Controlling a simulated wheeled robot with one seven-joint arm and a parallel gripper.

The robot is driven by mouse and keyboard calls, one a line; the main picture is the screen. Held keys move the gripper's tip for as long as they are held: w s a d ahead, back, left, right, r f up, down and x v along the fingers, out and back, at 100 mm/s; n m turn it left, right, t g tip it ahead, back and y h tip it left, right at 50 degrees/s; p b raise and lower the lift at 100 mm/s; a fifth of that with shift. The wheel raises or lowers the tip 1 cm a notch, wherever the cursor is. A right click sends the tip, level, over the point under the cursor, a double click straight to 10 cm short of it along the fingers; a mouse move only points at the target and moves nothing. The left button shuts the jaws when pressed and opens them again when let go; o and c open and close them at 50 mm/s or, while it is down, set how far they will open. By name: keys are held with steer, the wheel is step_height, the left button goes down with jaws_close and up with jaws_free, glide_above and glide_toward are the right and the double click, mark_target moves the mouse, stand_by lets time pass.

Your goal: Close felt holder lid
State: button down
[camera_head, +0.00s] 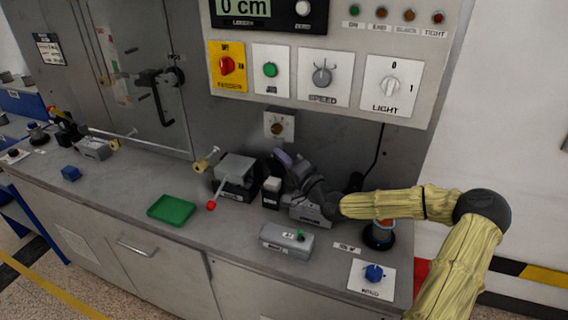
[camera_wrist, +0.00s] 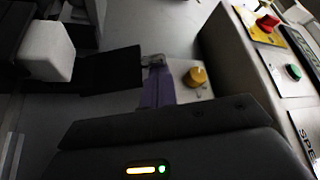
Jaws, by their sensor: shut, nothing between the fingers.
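The felt holder (camera_head: 271,199) is a small dark box with a white felt block on top, standing on the grey counter at the middle of the head view. The white felt (camera_wrist: 48,50) also shows at the upper left of the wrist view. A flat black plate (camera_wrist: 110,72), which looks like the raised lid, extends from beside the felt toward my fingers. My gripper (camera_head: 284,158) is shut and empty, with purple fingertips just behind and above the holder. In the wrist view my fingertips (camera_wrist: 157,85) are at the plate's right end; I cannot tell whether they touch it.
A grey device (camera_head: 237,172) with a red-tipped lever stands just left of the holder. A green tray (camera_head: 172,209) is further left.

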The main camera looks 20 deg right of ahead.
steer(key=shift+s+a+f+n+y+b, duration=0.3)
steer(key=shift+n+b, duration=0.15)
steer(key=shift+n, duration=0.15)
steer(key=shift+s+a+f+n+y+b, duration=0.2)
steer(key=shift+s+n+y+b, duration=0.1)
steer(key=shift+n+b, duration=0.25)
steer(key=shift+s+a+f, duration=0.15)
steer(key=shift+s, duration=0.2)
steer(key=shift+f, duration=0.1)
